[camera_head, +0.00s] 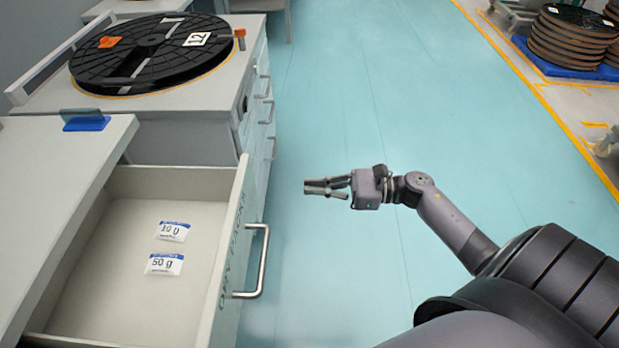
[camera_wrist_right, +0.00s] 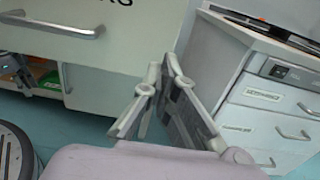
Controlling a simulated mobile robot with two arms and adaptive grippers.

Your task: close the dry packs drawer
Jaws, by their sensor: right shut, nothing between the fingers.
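The dry packs drawer (camera_head: 222,262) stands pulled out at the lower left in the head view, with lettering and a metal bar handle (camera_head: 258,262) on its front. Two white-and-blue packs, marked 10 g (camera_head: 173,231) and 50 g (camera_head: 164,264), lie inside. In the right wrist view the drawer front (camera_wrist_right: 130,35) and its handle (camera_wrist_right: 55,25) show at upper left. My right gripper (camera_head: 308,187) is shut and empty, to the right of the drawer front and apart from it; its fingers also show in the right wrist view (camera_wrist_right: 165,70). My left gripper is not in view.
A black reel (camera_head: 150,55) marked 12 lies on the neighbouring cabinet, which has several handled drawers (camera_wrist_right: 270,115). A blue holder (camera_head: 86,122) sits on the near worktop. Stacked brown reels (camera_head: 570,38) stand far right. The turquoise floor (camera_head: 345,100) is clear.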

